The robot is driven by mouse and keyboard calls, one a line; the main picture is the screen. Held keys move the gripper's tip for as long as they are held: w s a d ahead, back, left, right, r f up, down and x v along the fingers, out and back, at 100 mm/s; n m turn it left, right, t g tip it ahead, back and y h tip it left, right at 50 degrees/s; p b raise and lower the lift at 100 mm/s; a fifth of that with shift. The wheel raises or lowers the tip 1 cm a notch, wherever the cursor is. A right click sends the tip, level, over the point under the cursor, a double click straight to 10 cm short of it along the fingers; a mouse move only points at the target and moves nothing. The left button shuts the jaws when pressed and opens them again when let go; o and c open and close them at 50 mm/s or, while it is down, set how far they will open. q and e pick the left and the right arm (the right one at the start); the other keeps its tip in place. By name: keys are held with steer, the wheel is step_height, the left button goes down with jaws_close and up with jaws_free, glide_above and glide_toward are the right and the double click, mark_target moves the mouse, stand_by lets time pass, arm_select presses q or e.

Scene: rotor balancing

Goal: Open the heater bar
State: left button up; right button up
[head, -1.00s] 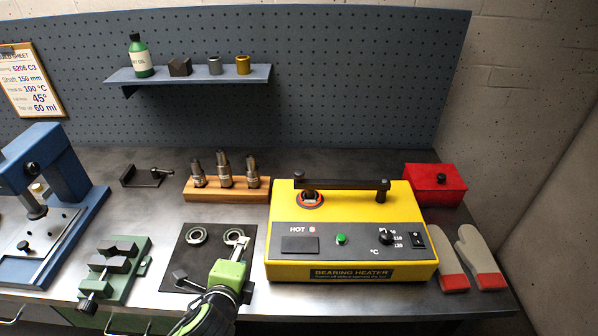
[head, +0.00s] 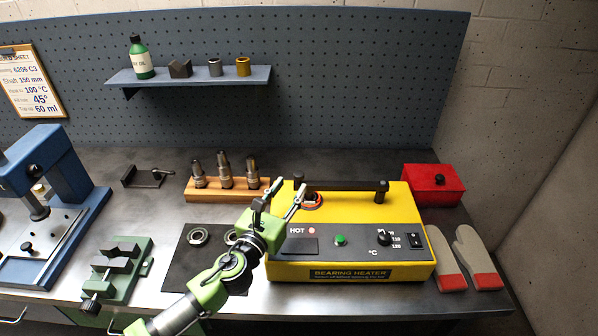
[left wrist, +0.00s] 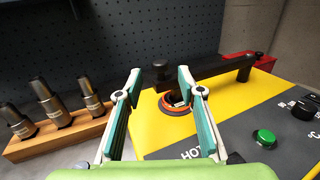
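The yellow bearing heater (head: 395,258) stands on the bench with a dark heater bar (head: 345,185) lying across its back part. The bar's right end sits at a post (head: 381,190); its left end is near an orange-red ring (head: 313,201). The bar (left wrist: 210,72) and ring (left wrist: 172,108) also show in the left wrist view. My left gripper (head: 286,188) is open and empty at the heater's left back corner, close to the bar's left end. In the left wrist view its fingers (left wrist: 159,76) frame that end; contact cannot be told. My right gripper is not in view.
A wooden block with several metal tools (head: 225,186) stands left of the heater. A red box (head: 434,184) and mitts (head: 475,256) are to its right. A dark mat (head: 185,262) with bearings lies partly under my left arm. A green vise (head: 115,275) is further left.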

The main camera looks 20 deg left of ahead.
mark_target(297, 178)
arm_select(q)
steer(key=w, duration=0.6)
steer(key=shift+w+d+p, duration=0.3)
steer(key=shift+w+d, duration=0.05)
steer(key=shift+d, duration=0.05)
steer(key=shift+c, duration=0.2)
jaws_close()
